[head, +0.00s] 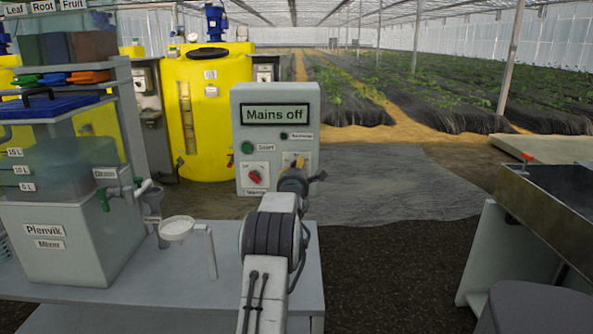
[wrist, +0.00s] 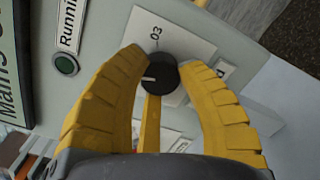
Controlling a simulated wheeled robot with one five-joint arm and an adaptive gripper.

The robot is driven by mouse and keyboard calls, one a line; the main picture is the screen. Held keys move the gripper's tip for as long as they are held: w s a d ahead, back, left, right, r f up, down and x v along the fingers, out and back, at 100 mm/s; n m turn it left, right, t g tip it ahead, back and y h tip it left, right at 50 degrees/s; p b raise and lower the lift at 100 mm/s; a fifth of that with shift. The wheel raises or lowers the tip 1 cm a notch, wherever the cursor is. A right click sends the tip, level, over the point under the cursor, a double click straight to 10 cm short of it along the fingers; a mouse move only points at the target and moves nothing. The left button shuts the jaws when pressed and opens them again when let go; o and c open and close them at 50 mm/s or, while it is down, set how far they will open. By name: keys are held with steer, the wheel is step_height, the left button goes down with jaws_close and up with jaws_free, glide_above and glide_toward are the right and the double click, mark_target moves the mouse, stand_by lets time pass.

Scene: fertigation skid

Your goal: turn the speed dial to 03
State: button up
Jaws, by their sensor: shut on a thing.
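The grey control box (head: 243,150) has a display reading "Mains off" (head: 275,114). The black speed dial (wrist: 166,78) shows in the wrist view on a white plate with the mark "03" (wrist: 156,36) above it in the picture. A short white line on the dial points to the picture's left, not at that mark. My gripper (wrist: 156,68) is shut on the dial, its yellow fingers on both sides of it. In the head view my gripper (head: 297,163) is at the box's lower right and hides the dial.
A red mains switch (head: 254,177) and a green start button (head: 247,148) are left of my gripper. The dark green running lamp (wrist: 66,64) is nearby. A mixer tank (head: 85,235) and a white cup on a stand (head: 177,228) stand on the bench at left.

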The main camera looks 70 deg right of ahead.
steer(key=shift+c, duration=1)
steer(key=shift+m+b, duration=0.3)
steer(key=shift+m, duration=0.1)
steer(key=shift+r+m+b, duration=0.15)
steer(key=shift+m+b, duration=2.45)
steer(key=shift+b, duration=0.15)
steer(key=o, duration=1.2)
